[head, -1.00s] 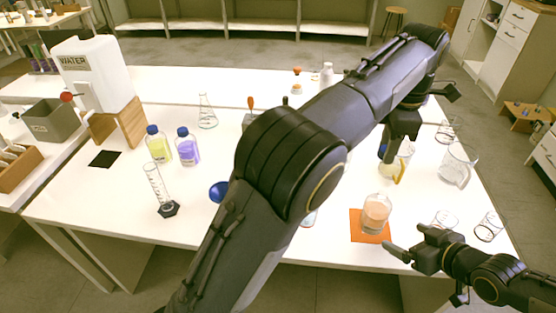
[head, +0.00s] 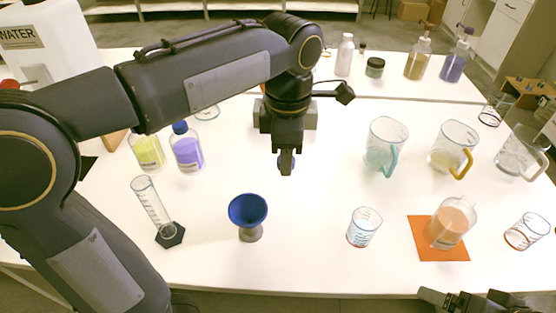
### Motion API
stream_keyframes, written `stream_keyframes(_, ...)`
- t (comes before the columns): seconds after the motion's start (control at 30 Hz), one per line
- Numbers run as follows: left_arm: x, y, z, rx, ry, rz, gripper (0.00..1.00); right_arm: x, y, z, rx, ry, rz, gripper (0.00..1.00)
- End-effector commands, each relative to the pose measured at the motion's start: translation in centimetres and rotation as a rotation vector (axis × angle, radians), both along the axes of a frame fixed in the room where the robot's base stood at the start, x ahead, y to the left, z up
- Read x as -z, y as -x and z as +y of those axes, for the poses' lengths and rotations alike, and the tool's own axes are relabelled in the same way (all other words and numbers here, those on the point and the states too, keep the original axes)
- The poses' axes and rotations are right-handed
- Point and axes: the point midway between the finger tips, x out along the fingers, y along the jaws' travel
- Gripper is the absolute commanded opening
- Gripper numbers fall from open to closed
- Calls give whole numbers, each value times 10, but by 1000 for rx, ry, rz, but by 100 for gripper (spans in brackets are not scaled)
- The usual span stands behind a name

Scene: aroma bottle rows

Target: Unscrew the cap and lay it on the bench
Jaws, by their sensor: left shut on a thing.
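My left gripper (head: 286,170) points down over the middle of the bench (head: 320,190), shut on a blue cap (head: 293,161) that is mostly hidden behind the fingers. It looks a little above the white surface; I cannot tell the exact gap. A clear bottle with peach liquid (head: 449,225) stands upright and without a cap on an orange mat (head: 440,252) at the right. My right gripper (head: 462,299) is at the bottom edge, below the mat and apart from the bottle. It is partly cut off.
A blue funnel-shaped cup (head: 248,211) and a small beaker (head: 364,228) stand in front. A graduated cylinder (head: 155,208) and blue-capped yellow (head: 147,151) and purple (head: 186,150) bottles are left. Handled jugs (head: 386,146) stand right. Clear bench lies around the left gripper.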

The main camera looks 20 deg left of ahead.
Motion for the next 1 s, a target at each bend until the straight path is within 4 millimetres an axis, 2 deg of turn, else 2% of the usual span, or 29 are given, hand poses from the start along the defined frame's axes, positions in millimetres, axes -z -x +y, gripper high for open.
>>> stream_keyframes(0.07,5,3,3,3,0,0,3,2,6,3,5,-36,-2,88)
stream_keyframes(0.17,10,-4,8,4,0,1,3,4,8,5,6,-52,-2,88)
stream_keyframes(0.5,48,-71,53,0,-1,4,3,17,8,5,6,-51,-1,88)
stream_keyframes(0.7,83,-96,68,4,0,3,3,28,8,5,6,-50,-2,88)
stream_keyframes(1.0,101,-109,77,6,1,2,3,33,8,5,6,-50,-2,88)
